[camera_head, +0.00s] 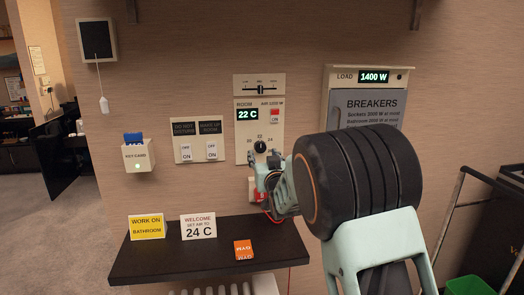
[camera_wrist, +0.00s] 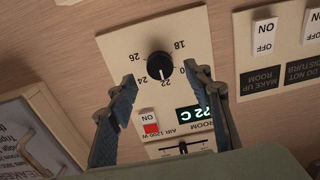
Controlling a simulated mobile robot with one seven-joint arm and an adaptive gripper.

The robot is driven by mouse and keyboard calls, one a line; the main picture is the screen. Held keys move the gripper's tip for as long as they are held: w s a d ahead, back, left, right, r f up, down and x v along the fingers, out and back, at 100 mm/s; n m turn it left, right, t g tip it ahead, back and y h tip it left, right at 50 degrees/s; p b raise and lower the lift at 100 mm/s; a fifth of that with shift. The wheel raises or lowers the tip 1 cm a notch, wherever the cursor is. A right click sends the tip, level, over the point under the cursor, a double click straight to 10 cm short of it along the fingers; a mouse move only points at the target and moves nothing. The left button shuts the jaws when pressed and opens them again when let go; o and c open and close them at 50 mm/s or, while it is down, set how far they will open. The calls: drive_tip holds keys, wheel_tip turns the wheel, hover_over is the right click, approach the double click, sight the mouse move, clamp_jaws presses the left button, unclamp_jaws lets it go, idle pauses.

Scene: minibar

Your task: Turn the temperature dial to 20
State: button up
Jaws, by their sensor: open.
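The temperature dial (camera_head: 260,146) is a black round knob on the white wall panel (camera_head: 243,150). In the wrist view, turned upside down, the dial (camera_wrist: 159,66) sits among the numbers 18 to 26, its white mark pointing towards 22. The green room display (camera_head: 247,114) reads 22 C. My gripper (camera_head: 266,168) is just below the dial in the head view. In the wrist view my gripper (camera_wrist: 160,80) is open, with one finger on each side of the dial and gaps between. Nothing is held.
A red ON switch (camera_head: 275,112) and a slider (camera_head: 260,89) share the panel area. Below, a dark shelf (camera_head: 180,262) carries a yellow card, a white "24 C" card and an orange item.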

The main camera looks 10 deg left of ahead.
sight(261, 149)
drive_tip(key=shift+x, duration=2.25)
drive_tip(key=shift+c, duration=0.2)
drive_tip(key=c, duration=1.1)
drive_tip(key=shift+f, duration=0.1)
